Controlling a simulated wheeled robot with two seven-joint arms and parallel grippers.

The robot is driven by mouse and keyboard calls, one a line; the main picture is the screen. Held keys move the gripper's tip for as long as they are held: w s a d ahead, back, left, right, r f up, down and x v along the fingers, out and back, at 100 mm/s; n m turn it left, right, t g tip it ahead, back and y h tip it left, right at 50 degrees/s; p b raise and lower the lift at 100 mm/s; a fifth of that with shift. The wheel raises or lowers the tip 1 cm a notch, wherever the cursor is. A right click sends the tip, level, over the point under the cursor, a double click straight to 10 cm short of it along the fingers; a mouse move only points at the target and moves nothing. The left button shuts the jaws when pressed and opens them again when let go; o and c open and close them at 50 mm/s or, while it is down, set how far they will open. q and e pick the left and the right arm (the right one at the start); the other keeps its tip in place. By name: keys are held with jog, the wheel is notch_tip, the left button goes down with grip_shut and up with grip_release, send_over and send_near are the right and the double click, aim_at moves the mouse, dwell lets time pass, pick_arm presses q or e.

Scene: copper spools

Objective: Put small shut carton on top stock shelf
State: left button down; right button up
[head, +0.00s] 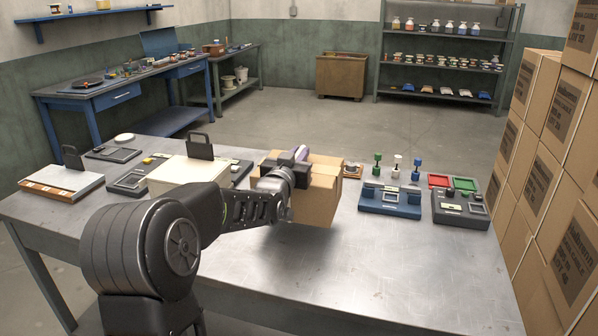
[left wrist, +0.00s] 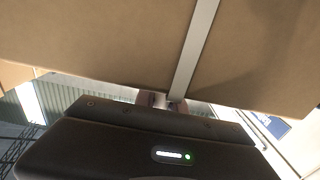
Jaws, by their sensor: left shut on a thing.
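The small shut carton (head: 322,190) is a brown box in the middle of the head view. My left gripper (head: 290,165) is shut on it and covers part of its near left side. The carton appears held just above the grey metal table, with a shadow below it. In the left wrist view the carton (left wrist: 120,45) fills the top, with a pale tape strip down it. The stock shelf (head: 445,60) stands at the back right; its top level holds several small bottles or jars. My right gripper is not in view.
The metal table (head: 400,265) is clear at front right. Devices with stamps (head: 390,198) stand right of the carton, and a cream box (head: 180,175) stands left. Large stacked cartons (head: 555,180) rise at the right edge. Open floor lies between table and shelf.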

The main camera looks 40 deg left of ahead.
pick_arm(q)
jog(key=shift+r, duration=1.9)
